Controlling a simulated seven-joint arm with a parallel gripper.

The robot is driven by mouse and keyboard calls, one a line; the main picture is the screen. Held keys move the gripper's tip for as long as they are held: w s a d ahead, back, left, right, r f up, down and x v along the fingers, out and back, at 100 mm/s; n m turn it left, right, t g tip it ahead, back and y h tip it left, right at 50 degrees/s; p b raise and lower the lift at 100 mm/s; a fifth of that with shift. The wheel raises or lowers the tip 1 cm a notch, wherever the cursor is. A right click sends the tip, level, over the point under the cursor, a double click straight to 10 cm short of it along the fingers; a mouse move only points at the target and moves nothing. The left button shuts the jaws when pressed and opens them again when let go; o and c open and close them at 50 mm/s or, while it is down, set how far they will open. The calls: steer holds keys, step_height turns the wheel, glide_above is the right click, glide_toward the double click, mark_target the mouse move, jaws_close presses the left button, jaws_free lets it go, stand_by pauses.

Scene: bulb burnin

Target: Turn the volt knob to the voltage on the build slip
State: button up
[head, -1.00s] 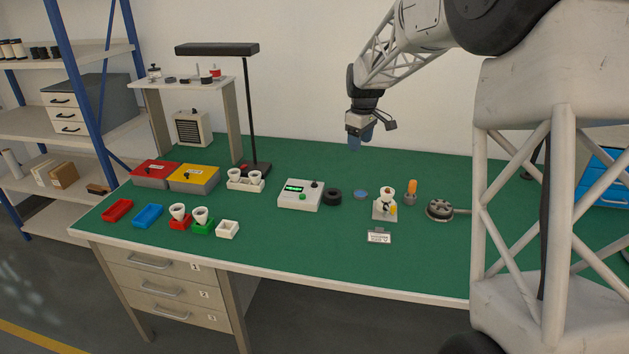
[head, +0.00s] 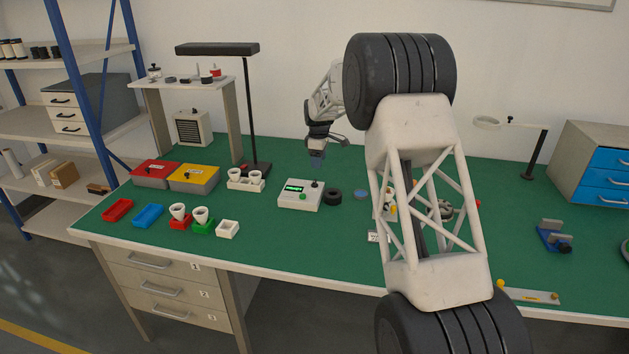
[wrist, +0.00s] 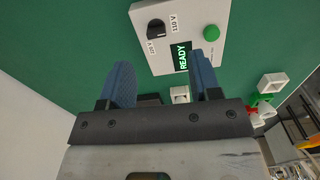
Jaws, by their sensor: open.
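The white tester box (head: 299,196) stands on the green bench in the head view, with a lit green display (head: 294,188) and a green button (head: 302,197). In the wrist view the display reads READY (wrist: 181,57) beside a green button (wrist: 211,32). The black volt knob (wrist: 156,31) shows on the box with small printed labels near it. My gripper (head: 317,162) is open and empty above the box's knob side. Its two blue fingers (wrist: 164,78) point towards the box, apart from the knob. The build slip (head: 374,237) is mostly hidden behind my arm, its writing unreadable.
A black ring (head: 333,195) and a blue disc (head: 360,194) lie right of the box. White cups (head: 178,211) stand in red and green holders at the left. A lamp post (head: 250,120) rises behind. My arm hides part of the right bench.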

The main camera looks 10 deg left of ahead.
mark_target(315, 181)
steer(key=shift+w+a+f+n, duration=0.15)
steer(key=shift+w+a+f, duration=0.1)
steer(key=shift+a+f, duration=0.25)
steer(key=shift+w+a+f+n, duration=0.15)
steer(key=shift+w+a+f, duration=0.1)
steer(key=shift+a+f, duration=0.2)
steer(key=shift+f, duration=0.1)
steer(key=shift+f, duration=3.9)
steer(key=shift+d, duration=0.1)
steer(key=c, duration=0.9)
